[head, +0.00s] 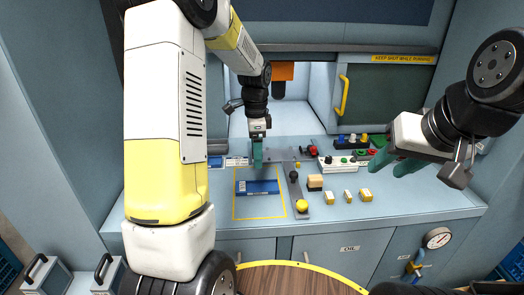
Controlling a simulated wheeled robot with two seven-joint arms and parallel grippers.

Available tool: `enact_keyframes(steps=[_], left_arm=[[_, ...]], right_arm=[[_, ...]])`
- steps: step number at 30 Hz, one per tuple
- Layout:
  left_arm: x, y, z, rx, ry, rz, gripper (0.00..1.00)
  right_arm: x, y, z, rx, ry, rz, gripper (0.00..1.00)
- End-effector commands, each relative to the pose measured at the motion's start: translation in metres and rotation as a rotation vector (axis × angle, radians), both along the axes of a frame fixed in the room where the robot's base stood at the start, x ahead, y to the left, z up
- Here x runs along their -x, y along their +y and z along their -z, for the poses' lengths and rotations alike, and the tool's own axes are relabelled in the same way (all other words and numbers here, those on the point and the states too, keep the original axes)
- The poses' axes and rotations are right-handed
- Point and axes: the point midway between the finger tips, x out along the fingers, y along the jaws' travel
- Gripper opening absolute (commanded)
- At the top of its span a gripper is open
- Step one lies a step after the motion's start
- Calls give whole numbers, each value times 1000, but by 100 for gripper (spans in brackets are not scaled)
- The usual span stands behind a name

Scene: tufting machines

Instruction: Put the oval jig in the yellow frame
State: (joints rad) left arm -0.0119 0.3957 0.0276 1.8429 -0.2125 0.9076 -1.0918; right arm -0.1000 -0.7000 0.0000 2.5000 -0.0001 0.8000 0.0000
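The yellow frame (245,218) is a thin yellow outline on the light blue worktop. I cannot make out an oval jig for certain. A flat grey plate (283,154) lies behind the frame, partly hidden by my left gripper. My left gripper (257,160) points down just beyond the frame's far edge. Its teal fingers show edge-on, so its opening and any grip are unclear. My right gripper (394,164) is at the right above the worktop, its teal fingers apart and empty.
A tan-topped block (315,182) and small yellow blocks (347,196) stand farther right. A white button box (339,164) is behind them. The front right worktop is clear.

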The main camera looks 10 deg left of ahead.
Motion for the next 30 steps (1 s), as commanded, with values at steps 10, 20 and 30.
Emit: enact_keyframes(steps=[10, 20, 30], left_arm=[[93, -6, -113, 131, -201, -491, 78], [204, -17, -159, 389, -329, -994, 78], [239, -22, -158, 504, -342, -1169, 78]], right_arm=[[0, 0, 0, 0, 0, 0, 36], [0, 0, 0, 0, 0, 0, 36], [0, 0, 0, 0, 0, 0, 36]])
